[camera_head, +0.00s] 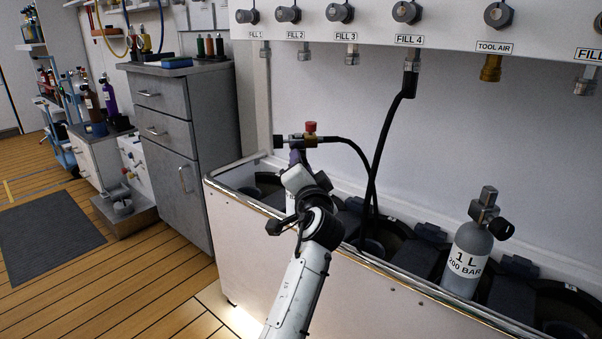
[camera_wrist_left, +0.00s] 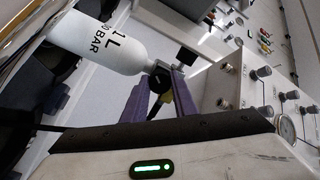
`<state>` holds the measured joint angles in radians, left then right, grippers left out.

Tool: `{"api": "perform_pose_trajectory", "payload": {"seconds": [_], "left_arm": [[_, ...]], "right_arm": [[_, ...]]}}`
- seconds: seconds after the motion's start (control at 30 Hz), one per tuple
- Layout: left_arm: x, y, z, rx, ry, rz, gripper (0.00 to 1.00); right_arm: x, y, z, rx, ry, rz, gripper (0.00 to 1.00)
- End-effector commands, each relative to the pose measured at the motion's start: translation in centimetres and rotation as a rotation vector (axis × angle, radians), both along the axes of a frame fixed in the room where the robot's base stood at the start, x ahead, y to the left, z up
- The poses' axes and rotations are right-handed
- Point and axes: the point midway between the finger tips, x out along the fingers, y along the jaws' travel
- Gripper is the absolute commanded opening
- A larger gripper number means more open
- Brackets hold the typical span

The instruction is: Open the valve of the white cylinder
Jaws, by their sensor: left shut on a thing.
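The white cylinder (camera_wrist_left: 105,45), marked "1 L" and "BAR", shows in the left wrist view; my arm hides most of it in the head view. Its valve has a dark round knob (camera_wrist_left: 159,78). My left gripper (camera_wrist_left: 161,84) has its two purple fingers on either side of this knob and is shut on it. In the head view the left gripper (camera_head: 297,160) is at the cylinder's top, just below a hose fitting with a red knob (camera_head: 311,127). How far the valve is turned cannot be told. My right gripper is out of view.
A grey cylinder (camera_head: 466,262) stands in the trough (camera_head: 375,310) to the right. A black hose (camera_head: 392,130) hangs from the FILL 4 outlet and crosses behind my arm. The fill panel (camera_head: 380,20) is above.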

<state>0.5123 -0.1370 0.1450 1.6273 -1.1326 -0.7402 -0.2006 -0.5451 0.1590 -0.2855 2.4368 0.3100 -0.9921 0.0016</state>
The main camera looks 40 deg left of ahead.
Motion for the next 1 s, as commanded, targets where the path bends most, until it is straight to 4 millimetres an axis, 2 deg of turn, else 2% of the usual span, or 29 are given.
{"api": "perform_pose_trajectory", "payload": {"seconds": [0.3, 0.6, 1.0], "left_arm": [[0.1, -0.1, -0.2, -0.233, -0.194, 0.0, 0.03], [0.1, -0.1, -0.1, -0.435, -0.366, 0.0, 0.03], [0.1, -0.1, -0.1, -0.603, -0.511, -0.001, 0.03]], "right_arm": [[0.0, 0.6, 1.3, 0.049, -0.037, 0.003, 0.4], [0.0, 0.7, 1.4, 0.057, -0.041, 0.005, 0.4], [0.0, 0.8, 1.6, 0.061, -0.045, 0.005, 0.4]]}}
